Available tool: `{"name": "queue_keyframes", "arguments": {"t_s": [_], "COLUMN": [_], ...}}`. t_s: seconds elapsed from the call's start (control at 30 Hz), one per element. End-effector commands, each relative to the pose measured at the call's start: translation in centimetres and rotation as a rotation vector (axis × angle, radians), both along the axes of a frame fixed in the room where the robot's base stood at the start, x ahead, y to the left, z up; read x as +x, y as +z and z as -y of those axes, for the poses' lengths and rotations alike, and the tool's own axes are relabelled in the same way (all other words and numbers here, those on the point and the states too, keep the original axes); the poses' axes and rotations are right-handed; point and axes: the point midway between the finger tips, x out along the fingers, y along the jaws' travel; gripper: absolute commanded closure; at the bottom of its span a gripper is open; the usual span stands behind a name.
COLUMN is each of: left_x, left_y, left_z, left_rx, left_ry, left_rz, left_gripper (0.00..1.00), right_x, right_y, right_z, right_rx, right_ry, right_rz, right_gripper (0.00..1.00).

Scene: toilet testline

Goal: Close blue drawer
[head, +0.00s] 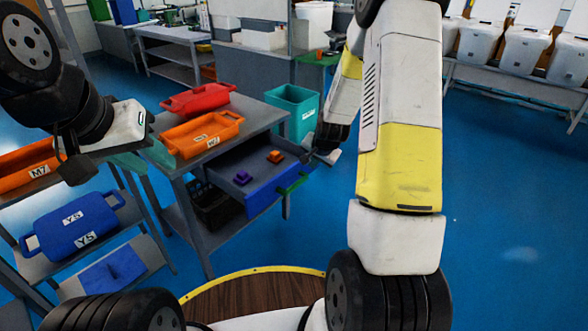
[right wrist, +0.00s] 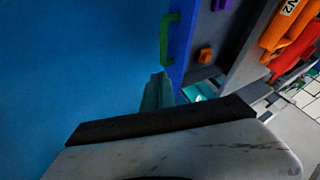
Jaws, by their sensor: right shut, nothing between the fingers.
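The blue drawer (head: 262,196) is pulled out from the grey table, with a green handle (head: 293,183) on its front. A purple piece (head: 242,178) and an orange piece (head: 275,157) lie in it. My right gripper (head: 316,157) is shut and empty, just beyond the drawer's far right corner. In the right wrist view its fingers (right wrist: 158,82) are together, close to the blue drawer front (right wrist: 182,45) and below the green handle (right wrist: 165,40); contact cannot be told. My left gripper (head: 135,158) hangs over the left shelf, away from the drawer; its finger gap is unclear.
An orange tray (head: 201,134) and a red tray (head: 197,98) sit on the table above the drawer. A teal bin (head: 293,106) stands behind it. A left shelf holds a blue tray (head: 75,223). The blue floor right of the drawer is clear.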

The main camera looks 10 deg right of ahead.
Motion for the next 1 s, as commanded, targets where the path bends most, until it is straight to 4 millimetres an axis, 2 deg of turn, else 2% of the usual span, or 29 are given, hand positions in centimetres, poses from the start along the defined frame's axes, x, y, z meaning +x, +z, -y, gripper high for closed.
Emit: {"name": "queue_keyframes", "arguments": {"t_s": [0.03, 0.1, 0.2, 0.47, 0.87, 1.0], "left_x": [0.0, 0.0, 0.0, 0.0, 0.0, 0.0], "left_y": [0.0, 0.0, 0.0, 0.0, 0.0, 0.0], "left_z": [0.0, 0.0, 0.0, 0.0, 0.0, 0.0], "left_rx": [0.000, 0.000, 0.000, 0.000, 0.000, 0.000], "left_ry": [0.000, 0.000, 0.000, 0.000, 0.000, 0.000], "left_rz": [0.000, 0.000, 0.000, 0.000, 0.000, 0.000], "left_gripper": [0.64, 0.64, 0.64, 0.64, 0.64, 0.64], "right_x": [0.2, 0.6, 0.9, 2.1, 6.6, 8.4], "right_y": [-2.3, -4.3, -6.2, -8.8, -15.7, -15.9], "right_z": [0.5, 0.9, 1.3, 1.6, 1.6, 0.2], "right_rx": [0.006, 0.014, 0.020, 0.024, 0.024, 0.023], "right_ry": [-0.026, -0.054, -0.082, -0.097, -0.096, -0.091], "right_rz": [-0.008, -0.007, -0.004, -0.001, -0.002, 0.000], "right_gripper": [1.00, 1.00, 1.00, 1.00, 1.00, 1.00]}}
